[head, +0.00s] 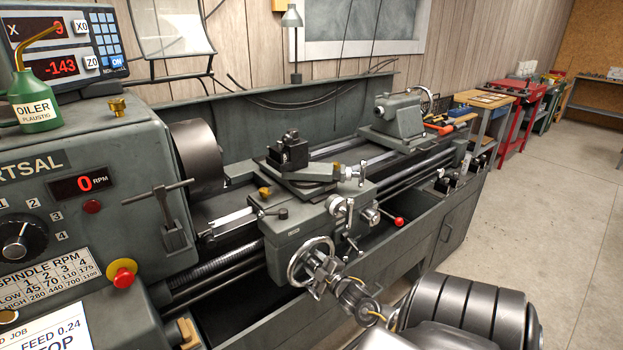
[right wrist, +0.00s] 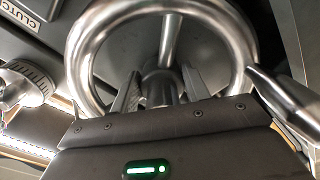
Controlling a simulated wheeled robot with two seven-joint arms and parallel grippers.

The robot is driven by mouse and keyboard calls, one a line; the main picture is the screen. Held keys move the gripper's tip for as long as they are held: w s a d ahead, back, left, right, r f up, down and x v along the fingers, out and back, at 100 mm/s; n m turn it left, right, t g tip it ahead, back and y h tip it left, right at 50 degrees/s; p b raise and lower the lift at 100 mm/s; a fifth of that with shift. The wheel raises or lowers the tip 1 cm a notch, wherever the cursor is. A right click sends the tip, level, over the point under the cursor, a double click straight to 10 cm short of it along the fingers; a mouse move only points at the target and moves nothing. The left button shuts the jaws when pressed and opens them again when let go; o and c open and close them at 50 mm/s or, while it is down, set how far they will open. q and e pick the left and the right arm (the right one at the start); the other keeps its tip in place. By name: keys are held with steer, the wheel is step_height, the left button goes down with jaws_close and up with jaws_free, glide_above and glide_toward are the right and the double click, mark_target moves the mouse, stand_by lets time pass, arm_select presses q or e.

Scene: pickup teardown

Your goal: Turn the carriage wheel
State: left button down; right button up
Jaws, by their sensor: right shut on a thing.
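The carriage wheel (head: 294,262) is a bright metal handwheel on the front of the lathe carriage (head: 290,226). In the right wrist view the wheel's round rim (right wrist: 88,32) fills the upper middle, with a spoke running up from the hub. My right gripper (head: 320,274) reaches the wheel from the lower right in the head view. In the right wrist view its two fingers (right wrist: 160,88) are inside the rim, shut on the wheel's dark central part, one on each side. The palm hides the rim's lower part. My left gripper is in neither view.
Levers stand right of the wheel, one with a red knob (head: 399,222). The tool post (head: 290,152) is above the carriage, and the chuck (head: 199,158) is at left. The spindle display (head: 84,184) reads 0 RPM. A red stop button (head: 123,279) is at lower left.

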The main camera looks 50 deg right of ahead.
steer(key=shift+w+d+r, duration=0.1)
steer(key=shift+d+r, duration=0.35)
steer(key=shift+r, duration=0.1)
stand_by(0.5)
steer(key=o, duration=1)
